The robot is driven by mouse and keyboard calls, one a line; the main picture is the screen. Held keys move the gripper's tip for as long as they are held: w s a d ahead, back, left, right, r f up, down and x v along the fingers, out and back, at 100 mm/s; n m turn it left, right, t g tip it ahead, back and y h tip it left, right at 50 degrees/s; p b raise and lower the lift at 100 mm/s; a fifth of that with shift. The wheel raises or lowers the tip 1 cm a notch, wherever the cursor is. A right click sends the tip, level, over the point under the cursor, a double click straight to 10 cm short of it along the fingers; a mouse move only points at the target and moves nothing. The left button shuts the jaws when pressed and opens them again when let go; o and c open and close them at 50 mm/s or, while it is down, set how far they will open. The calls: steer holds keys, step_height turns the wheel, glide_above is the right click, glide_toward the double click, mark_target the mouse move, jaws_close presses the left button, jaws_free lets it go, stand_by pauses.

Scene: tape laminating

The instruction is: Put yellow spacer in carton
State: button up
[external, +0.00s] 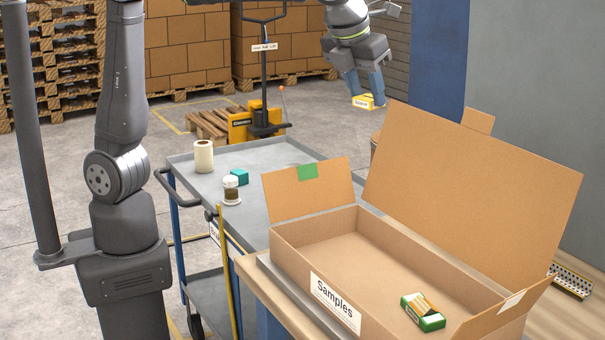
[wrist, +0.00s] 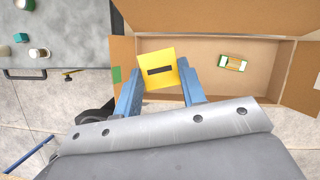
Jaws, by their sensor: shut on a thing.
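My gripper (external: 366,84) is raised above and behind the carton in the external view, with its blue fingers shut on the yellow spacer (external: 364,102). In the wrist view the yellow spacer (wrist: 159,68) is a yellow block with a dark slot, held between the fingertips and slightly tilted. The carton (external: 285,238) is an open cardboard box marked "Samples", flaps spread. In the wrist view the spacer overlaps the left part of the carton (wrist: 270,90). A green and orange small box (external: 423,312) lies in the carton's right end; it also shows in the wrist view (wrist: 232,62).
A grey cart (external: 262,156) stands left of the carton, carrying a cream roll (external: 204,156), a teal block (external: 240,177) and a small stacked jar (external: 231,189). The carton's tall rear flap (external: 470,185) stands up. The carton's left and middle floor is clear.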

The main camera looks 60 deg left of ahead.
steer(key=s+d+f+m+h, duration=0.1)
steer(key=s+d+m, duration=0.25)
steer(key=s, duration=0.95)
glide_above(365, 262)
steer(key=s, duration=0.1)
steer(key=shift+n, duration=0.35)
step_height(365, 262, down, 25)
steer(key=shift+s+a+f, duration=0.1)
steer(key=shift+f, duration=1.95)
steer(key=shift+f, duration=0.2)
steer(key=o, duration=1)
steer(key=shift+r, duration=0.1)
